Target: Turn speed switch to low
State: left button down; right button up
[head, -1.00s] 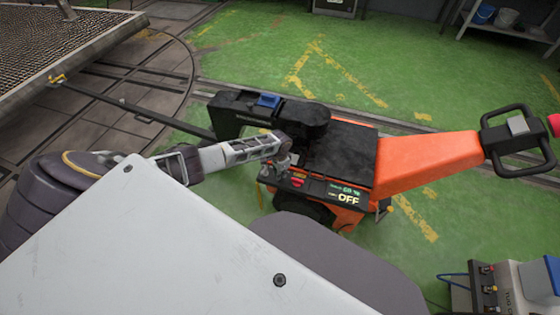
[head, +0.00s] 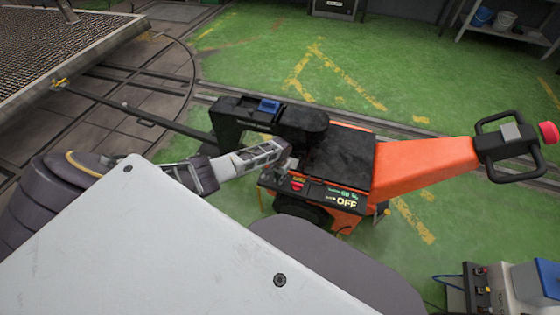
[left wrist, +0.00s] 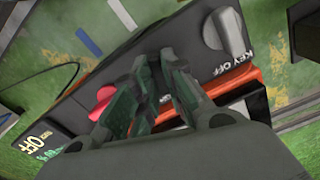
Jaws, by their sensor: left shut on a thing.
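The orange and black tug (head: 345,158) stands on the green floor, with its small control panel (head: 322,194) facing me. A display reading OFF (head: 346,202) is on the panel and also shows in the left wrist view (left wrist: 35,143). My left gripper (head: 288,168) is at the panel's left part. In the left wrist view its fingers (left wrist: 152,88) are shut between a red knob (left wrist: 103,103) and a grey knob marked KEY OFF (left wrist: 226,32). The fingers hide the speed switch that they hold, so its setting cannot be seen. My right gripper is not in view.
A long bar (head: 135,113) runs from the tug to a mesh-topped platform (head: 55,50) on the rail turntable. The tug's tiller handle (head: 510,146) reaches right. A grey box with connectors (head: 515,287) is at the lower right. Green floor behind the tug is clear.

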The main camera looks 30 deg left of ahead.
pick_arm(q)
jog(key=shift+s+d+n+p, duration=0.1)
jog(key=shift+n+p, duration=0.55)
jog(key=shift+n, duration=1.05)
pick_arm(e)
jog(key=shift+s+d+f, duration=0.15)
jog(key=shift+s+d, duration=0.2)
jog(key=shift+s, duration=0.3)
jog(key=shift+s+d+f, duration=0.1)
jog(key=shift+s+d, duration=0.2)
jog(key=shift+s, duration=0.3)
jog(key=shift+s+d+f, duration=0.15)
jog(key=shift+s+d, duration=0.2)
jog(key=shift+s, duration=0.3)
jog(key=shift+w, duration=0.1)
pick_arm(q)
jog(key=c, duration=1.5)
grip_release()
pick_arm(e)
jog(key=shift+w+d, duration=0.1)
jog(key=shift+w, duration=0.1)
pick_arm(q)
jog(key=shift+r, duration=0.2)
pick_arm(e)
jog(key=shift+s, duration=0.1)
pick_arm(q)
jog(key=shift+r, duration=5.75)
